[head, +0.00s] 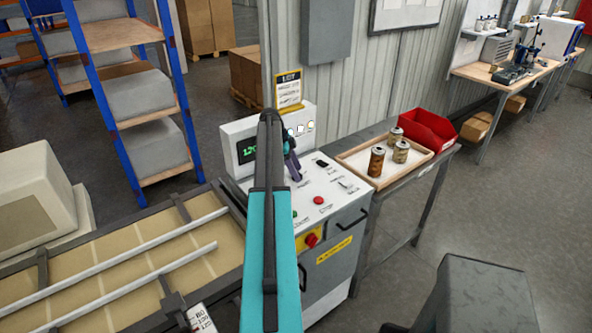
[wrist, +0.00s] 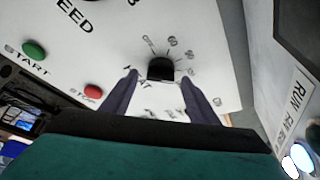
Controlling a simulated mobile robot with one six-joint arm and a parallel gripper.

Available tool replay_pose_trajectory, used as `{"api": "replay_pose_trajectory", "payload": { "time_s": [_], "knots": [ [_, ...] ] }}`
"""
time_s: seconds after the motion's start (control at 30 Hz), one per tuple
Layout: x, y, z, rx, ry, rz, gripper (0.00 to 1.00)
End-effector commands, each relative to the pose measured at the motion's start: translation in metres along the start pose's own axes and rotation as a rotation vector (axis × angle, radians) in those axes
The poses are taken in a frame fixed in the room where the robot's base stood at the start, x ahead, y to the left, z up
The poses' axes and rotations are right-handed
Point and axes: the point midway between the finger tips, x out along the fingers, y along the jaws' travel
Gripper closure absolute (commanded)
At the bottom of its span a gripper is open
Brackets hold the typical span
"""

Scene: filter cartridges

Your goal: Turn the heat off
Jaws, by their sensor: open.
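The heat knob (wrist: 160,69) is black and sits on the white control panel. Marks that seem to begin with OFF fan around it, and a partly covered HEAT label is beside it. Where the knob points is not clear. My gripper (wrist: 161,82) is open, with one finger on each side of the knob; contact cannot be told. In the head view, my gripper (head: 291,165) is over the control panel (head: 338,205), and my arm hides part of the panel. I cannot single out the heat knob there.
A green START button (wrist: 34,50) and red STOP button (wrist: 93,91) are left of the knob. A red knob (head: 311,239) is on the cabinet front. A conveyor (head: 130,270) is left; a wooden tray (head: 352,160) with cartridges and a red bin (head: 428,130) are right.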

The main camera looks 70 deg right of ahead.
Motion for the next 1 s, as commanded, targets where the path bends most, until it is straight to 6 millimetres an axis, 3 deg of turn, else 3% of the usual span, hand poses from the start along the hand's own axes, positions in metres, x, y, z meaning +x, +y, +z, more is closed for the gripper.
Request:
{"api": "replay_pose_trajectory", "payload": {
  "time_s": [0.07,0.3,0.67,1.0],
  "knots": [
    [-0.0001,-0.0001,-0.0002,0.000,0.000,0.000,0.47],
    [-0.0001,-0.0001,-0.0006,0.000,0.000,0.000,0.87],
    [0.0011,0.0009,-0.0003,-0.029,0.000,-0.011,0.87],
    [0.0039,0.0019,0.0001,-0.177,0.000,-0.075,0.87]
  ]
}}
